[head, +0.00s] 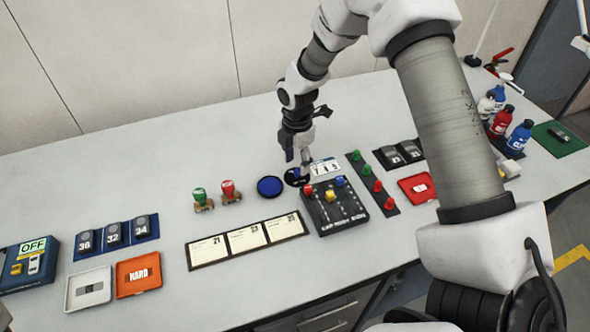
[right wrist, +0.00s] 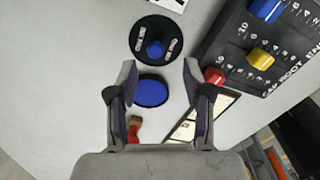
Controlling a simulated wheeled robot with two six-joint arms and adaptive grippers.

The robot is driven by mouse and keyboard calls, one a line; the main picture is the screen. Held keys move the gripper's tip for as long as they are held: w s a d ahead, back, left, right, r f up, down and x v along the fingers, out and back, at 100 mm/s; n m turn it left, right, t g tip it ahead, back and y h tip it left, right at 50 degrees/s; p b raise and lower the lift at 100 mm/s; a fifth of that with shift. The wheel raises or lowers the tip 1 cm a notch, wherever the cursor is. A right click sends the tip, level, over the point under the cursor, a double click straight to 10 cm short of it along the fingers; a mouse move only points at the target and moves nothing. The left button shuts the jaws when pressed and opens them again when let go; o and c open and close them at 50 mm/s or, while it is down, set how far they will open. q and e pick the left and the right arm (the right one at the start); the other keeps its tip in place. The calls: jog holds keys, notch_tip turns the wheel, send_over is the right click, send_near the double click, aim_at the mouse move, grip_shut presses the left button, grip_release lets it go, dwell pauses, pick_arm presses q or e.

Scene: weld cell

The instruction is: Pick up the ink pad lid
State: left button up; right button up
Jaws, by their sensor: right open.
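The ink pad lid (head: 294,178) is a round black disc with a blue knob, lying on the grey bench, partly hidden behind my right gripper in the head view. In the right wrist view the lid (right wrist: 138,53) lies flat with white lettering and its knob upright. The open ink pad (head: 269,187) is a round blue pad in a dark rim beside the lid; it also shows in the right wrist view (right wrist: 151,91). My right gripper (head: 298,158) is open and empty, pointing down above the lid area; its fingers (right wrist: 159,70) are apart with nothing between them. My left gripper is not in view.
A black slider panel (head: 322,223) with coloured knobs stands close to the lid. Green and red stamps (head: 230,192) stand left of the ink pad. Three cream cards (head: 247,238) lie in front. Bench left of the stamps is partly clear.

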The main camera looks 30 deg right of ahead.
aim_at(297, 171)
jog(key=f, duration=0.3)
jog(key=f+p, duration=0.1)
jog(key=shift+w+d+f, duration=0.3)
jog(key=shift+w, duration=0.1)
jog(key=shift+w+f, duration=0.1)
jog(key=shift+f, duration=0.05)
jog(key=shift+s+a+r, duration=0.1)
jog(key=shift+s+r, duration=0.1)
jog(key=shift+s, duration=0.05)
jog(key=shift+c, duration=1.3)
grip_shut()
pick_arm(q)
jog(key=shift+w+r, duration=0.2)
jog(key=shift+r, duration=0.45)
